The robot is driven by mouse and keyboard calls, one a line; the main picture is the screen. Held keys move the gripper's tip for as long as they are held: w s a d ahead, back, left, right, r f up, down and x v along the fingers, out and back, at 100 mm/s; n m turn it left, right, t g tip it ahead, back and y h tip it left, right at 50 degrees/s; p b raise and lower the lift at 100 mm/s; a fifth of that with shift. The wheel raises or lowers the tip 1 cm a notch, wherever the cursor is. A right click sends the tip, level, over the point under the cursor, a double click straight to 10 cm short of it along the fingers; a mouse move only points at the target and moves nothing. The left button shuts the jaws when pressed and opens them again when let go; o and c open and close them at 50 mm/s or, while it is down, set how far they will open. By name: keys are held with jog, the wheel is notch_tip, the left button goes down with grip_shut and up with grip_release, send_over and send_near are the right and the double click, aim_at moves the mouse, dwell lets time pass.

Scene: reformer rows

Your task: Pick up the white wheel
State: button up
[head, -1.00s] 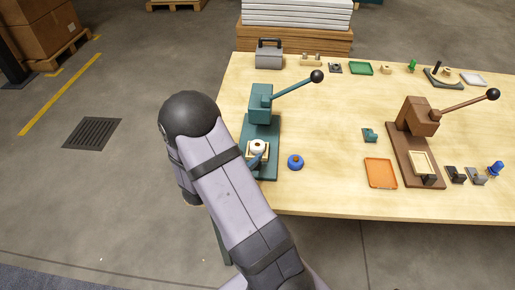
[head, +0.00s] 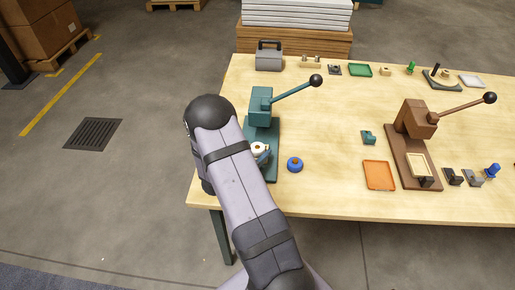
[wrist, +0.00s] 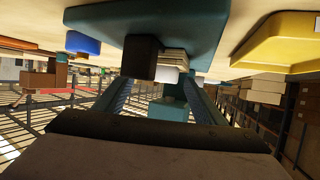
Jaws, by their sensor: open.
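The white wheel (head: 257,147) is a small white disc with a dark centre. It sits in the cream holder at the front of the teal press (head: 262,105), partly covered by my arm in the head view. In the wrist view, a small white piece (wrist: 170,73) below the pale stacked holder (wrist: 172,58) looks like the wheel, partly hidden by a dark block. My gripper (wrist: 155,88) is open, its two blue-grey fingers spread on either side of that area. Nothing is visibly held; contact with the wheel cannot be told.
A blue round knob (head: 295,165) lies just right of the teal press. An orange tray (head: 379,175) and a brown press (head: 416,120) stand farther right. The teal lever sticks out to the upper right.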

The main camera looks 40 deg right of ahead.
aim_at(255, 150)
jog(key=shift+w+d+f, duration=0.1)
jog(key=shift+d+f, duration=0.05)
jog(key=shift+d, duration=0.1)
jog(key=c, duration=1.3)
jog(key=shift+r, duration=0.2)
jog(key=shift+r+b, duration=0.4)
jog(key=shift+r, duration=4.45)
